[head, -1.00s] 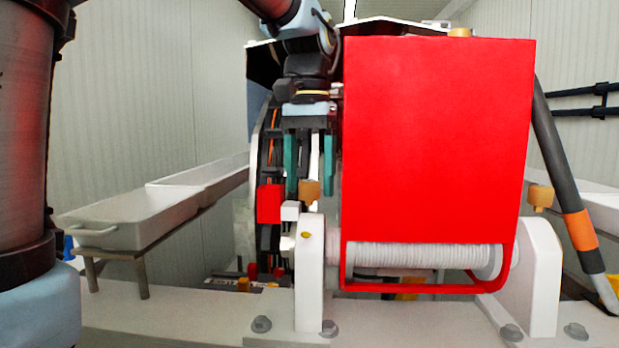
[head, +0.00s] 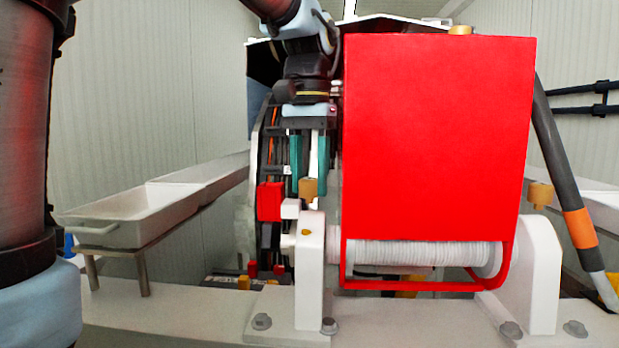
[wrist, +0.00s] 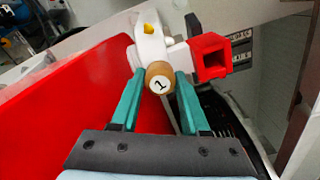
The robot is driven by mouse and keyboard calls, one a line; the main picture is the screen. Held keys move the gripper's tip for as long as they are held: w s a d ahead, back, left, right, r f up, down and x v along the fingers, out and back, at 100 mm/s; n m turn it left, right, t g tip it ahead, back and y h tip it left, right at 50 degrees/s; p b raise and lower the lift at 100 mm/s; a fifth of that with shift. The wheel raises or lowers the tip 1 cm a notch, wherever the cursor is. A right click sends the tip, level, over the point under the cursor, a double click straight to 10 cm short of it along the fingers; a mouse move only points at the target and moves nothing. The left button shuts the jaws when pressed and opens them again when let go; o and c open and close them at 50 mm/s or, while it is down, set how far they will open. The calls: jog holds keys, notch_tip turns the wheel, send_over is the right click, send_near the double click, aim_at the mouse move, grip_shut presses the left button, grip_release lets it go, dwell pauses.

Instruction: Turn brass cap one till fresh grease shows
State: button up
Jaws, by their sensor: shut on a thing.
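Brass cap one (wrist: 160,79) is a small round cap with a "1" on its top. It stands on the white bearing pedestal (wrist: 151,47) in the wrist view. My gripper (wrist: 160,84) has its two teal fingers on opposite sides of the cap and is shut on it. In the head view the cap (head: 308,188) shows below the fingers (head: 309,180), just left of the red guard. A small yellow spot (head: 306,232) is on the pedestal below the cap; I cannot tell whether it is grease.
The large red guard (head: 440,135) stands close to the right of my gripper. A red block (head: 269,201) and black parts are close on the left. Another brass cap (head: 540,195) is at the right. White trays (head: 130,225) stand at the left.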

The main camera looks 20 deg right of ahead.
aim_at(309, 178)
grip_shut()
jog(key=m+p, duration=0.1)
jog(key=m, duration=0.2)
jog(key=shift+m, duration=0.4)
jog(key=shift+m+p, duration=0.45)
jog(key=shift+m, duration=1.45)
jog(key=o, duration=1.2)
grip_release()
notch_tip(309, 178, up, 11)
jog(key=b, duration=0.1)
